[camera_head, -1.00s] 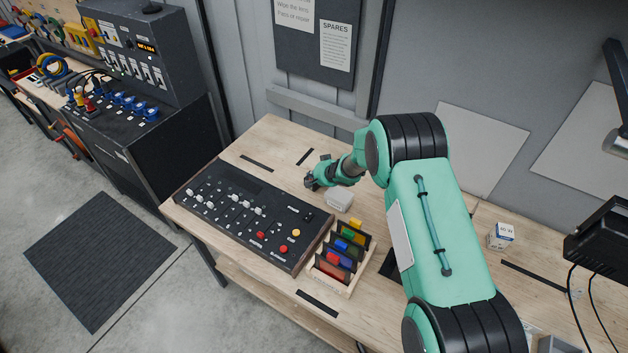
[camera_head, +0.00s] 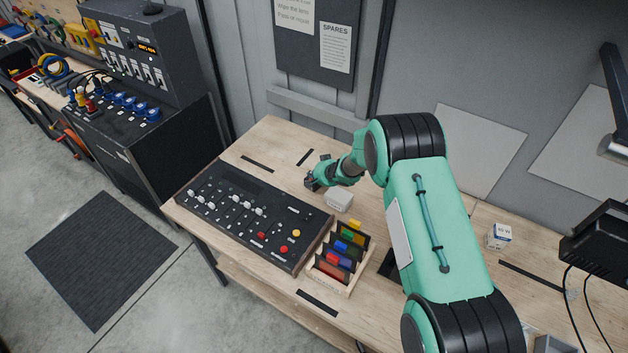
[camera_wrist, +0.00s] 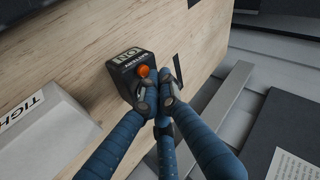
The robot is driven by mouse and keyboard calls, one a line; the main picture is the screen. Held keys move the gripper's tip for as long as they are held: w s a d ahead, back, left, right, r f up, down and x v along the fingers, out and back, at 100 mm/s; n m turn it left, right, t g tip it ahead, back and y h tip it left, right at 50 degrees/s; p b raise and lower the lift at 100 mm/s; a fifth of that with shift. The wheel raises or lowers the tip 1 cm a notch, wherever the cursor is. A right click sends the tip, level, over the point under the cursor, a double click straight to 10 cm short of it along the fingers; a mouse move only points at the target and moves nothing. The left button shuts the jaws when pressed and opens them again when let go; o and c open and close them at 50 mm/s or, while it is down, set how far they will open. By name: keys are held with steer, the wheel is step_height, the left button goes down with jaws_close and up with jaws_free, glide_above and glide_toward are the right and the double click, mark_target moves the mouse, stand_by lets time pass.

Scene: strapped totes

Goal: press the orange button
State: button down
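A small black box (camera_wrist: 128,72) with an orange button (camera_wrist: 143,71) sits on the wooden bench in the wrist view. Its label reads "ON", with smaller lettering beside the button. My gripper (camera_wrist: 160,92) has its blue fingers bunched together, tips close to each other, just beside the orange button. I cannot tell whether a tip touches the button or box. The fingers hide part of the box. In the head view my gripper (camera_head: 312,183) is low over the bench, behind the control panel, and the button cannot be made out there.
A grey-white box (camera_wrist: 40,110) lies close beside the black box; it also shows in the head view (camera_head: 339,200). A dark control panel (camera_head: 240,203) with knobs, red buttons and a yellow-orange button (camera_head: 297,233) lies in front. A wooden rack (camera_head: 352,283) of coloured cards stands right.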

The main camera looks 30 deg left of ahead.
stand_by(0.3)
step_height(320, 180, up, 4)
steer(key=p, duration=0.3)
steer(key=shift+f+p, duration=0.25)
steer(key=shift+p, duration=0.05)
steer(key=shift+r, duration=1.25)
steer(key=shift+w, duration=0.1)
